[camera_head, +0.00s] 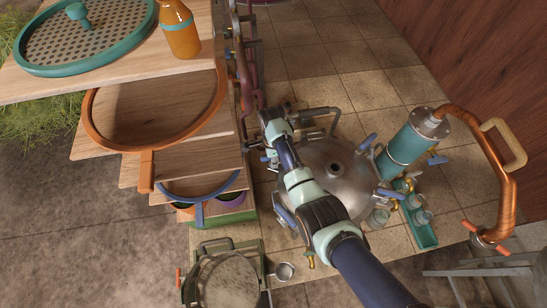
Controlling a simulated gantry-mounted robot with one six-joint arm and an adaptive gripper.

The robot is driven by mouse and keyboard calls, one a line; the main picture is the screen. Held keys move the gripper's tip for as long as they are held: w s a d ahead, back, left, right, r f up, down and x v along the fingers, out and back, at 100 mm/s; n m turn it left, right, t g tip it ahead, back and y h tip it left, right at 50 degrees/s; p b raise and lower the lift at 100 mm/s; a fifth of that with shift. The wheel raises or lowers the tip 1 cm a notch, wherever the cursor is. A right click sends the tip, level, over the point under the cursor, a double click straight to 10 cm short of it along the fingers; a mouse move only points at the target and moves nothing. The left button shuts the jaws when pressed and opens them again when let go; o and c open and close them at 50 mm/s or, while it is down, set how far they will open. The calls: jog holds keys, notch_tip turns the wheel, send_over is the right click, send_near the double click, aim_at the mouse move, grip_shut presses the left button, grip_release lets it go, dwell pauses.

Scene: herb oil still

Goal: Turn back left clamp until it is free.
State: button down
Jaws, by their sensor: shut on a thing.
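The still pot has a round grey metal lid (345,180) with a small dark opening near its middle. Blue-handled clamps sit around its rim. One is at the back right (368,141), one at the front right (388,193) and one at the front left (285,216). My arm reaches over the lid from the lower right to the back left rim. My gripper (270,156) is there, shut on the back left clamp. The arm's last links mostly hide this clamp, so its angle and how loose it is cannot be told.
Wooden shelves with sieves (150,157) and an orange bottle (180,32) stand close on the left. Right of the pot are a teal condenser cylinder (406,148), a copper pipe (510,190) and a teal tray (424,236) with jars. A strainer basket (228,280) stands in front.

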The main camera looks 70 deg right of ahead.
jog(key=n+p, duration=0.1)
jog(key=n, duration=0.5)
jog(key=shift+r, duration=0.1)
jog(key=n+p, duration=0.1)
jog(key=n, duration=0.5)
jog(key=shift+h, duration=0.3)
dwell(0.3)
jog(key=c, duration=1)
grip_release()
jog(key=r, duration=0.8)
jog(key=shift+w+a, duration=0.1)
jog(key=shift+w, duration=0.2)
